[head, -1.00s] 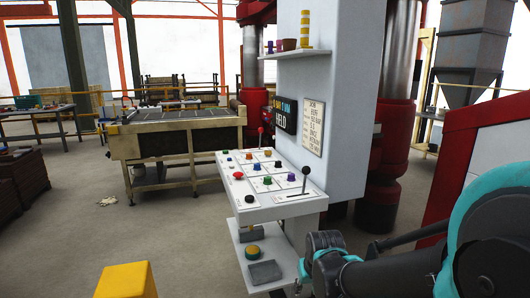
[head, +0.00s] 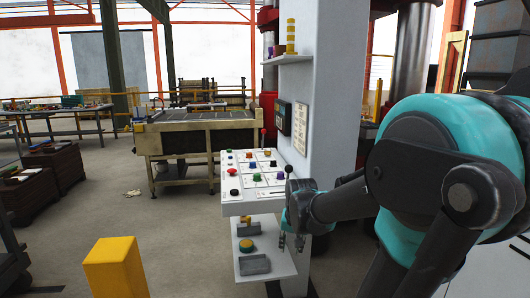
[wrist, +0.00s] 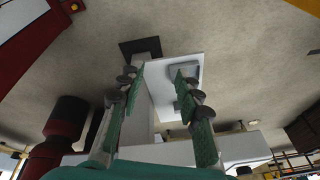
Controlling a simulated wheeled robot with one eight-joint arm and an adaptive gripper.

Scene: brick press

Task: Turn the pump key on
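The white control panel (head: 240,209) stands left of my arm in the head view, with several coloured knobs and buttons on its sloped top. I cannot tell which control is the pump key; the labels are too small to read. My gripper (head: 291,243) hangs fingers down at the panel's right front edge, in front of the lower shelf. In the wrist view, my gripper (wrist: 158,82) is open and empty, its green-padded fingers apart, with the lower shelf (wrist: 190,56) beyond.
A yellow post (head: 115,265) stands at the front left. The lower shelf holds a yellow button (head: 246,245) and a grey pedal (head: 254,265). The white press column (head: 325,100) rises behind the panel. Floor between post and panel is clear.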

